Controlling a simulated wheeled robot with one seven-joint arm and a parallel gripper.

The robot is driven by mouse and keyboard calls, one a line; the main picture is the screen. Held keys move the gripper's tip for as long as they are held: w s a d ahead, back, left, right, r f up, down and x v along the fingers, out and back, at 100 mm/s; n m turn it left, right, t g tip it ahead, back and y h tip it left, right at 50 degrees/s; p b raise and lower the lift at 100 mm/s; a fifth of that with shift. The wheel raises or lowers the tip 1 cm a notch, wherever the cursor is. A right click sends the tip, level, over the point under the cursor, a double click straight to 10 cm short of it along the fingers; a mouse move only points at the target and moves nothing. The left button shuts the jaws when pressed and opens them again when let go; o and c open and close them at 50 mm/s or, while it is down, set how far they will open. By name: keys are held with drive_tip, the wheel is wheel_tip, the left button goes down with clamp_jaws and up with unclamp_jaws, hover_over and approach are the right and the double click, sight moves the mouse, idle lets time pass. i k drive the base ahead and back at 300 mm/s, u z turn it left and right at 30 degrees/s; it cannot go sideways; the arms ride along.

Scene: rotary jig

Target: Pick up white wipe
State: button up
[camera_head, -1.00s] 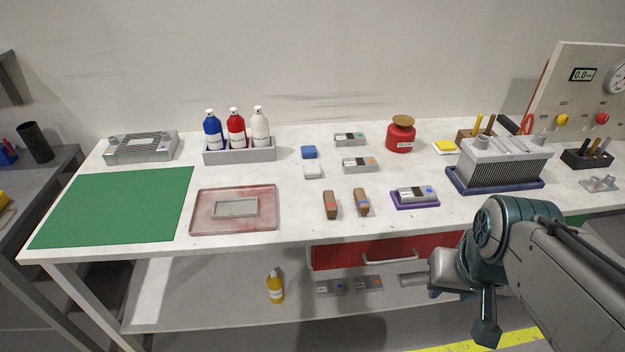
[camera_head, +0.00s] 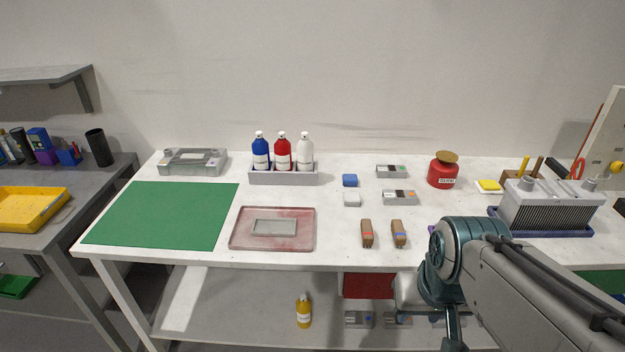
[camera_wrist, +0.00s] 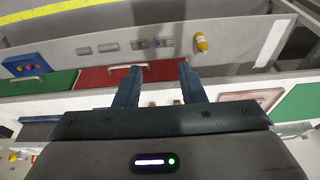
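The white wipe (camera_head: 352,199) is a small pale block lying on the white workbench (camera_head: 330,225), just in front of a similar blue block (camera_head: 350,180). My gripper (camera_wrist: 160,84) shows in the wrist view with two dark fingers apart and nothing between them. The wrist view looks past the fingers at the bench front and lower shelf. In the head view my arm is at the lower right, in front of the bench edge, and the fingers cannot be made out. I cannot make out the wipe in the wrist view.
Near the wipe are a grey device (camera_head: 399,198) on its right and two brown-handled brushes (camera_head: 367,233) in front. A bottle rack (camera_head: 284,177) stands behind left, a reddish tray (camera_head: 240,238) front left. A red jar (camera_head: 443,172) is at the right. Bench around the wipe is clear.

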sight(350, 198)
drive_tip(key=u, duration=0.45)
drive_tip(key=i, duration=0.85)
drive_tip(key=u, duration=0.1)
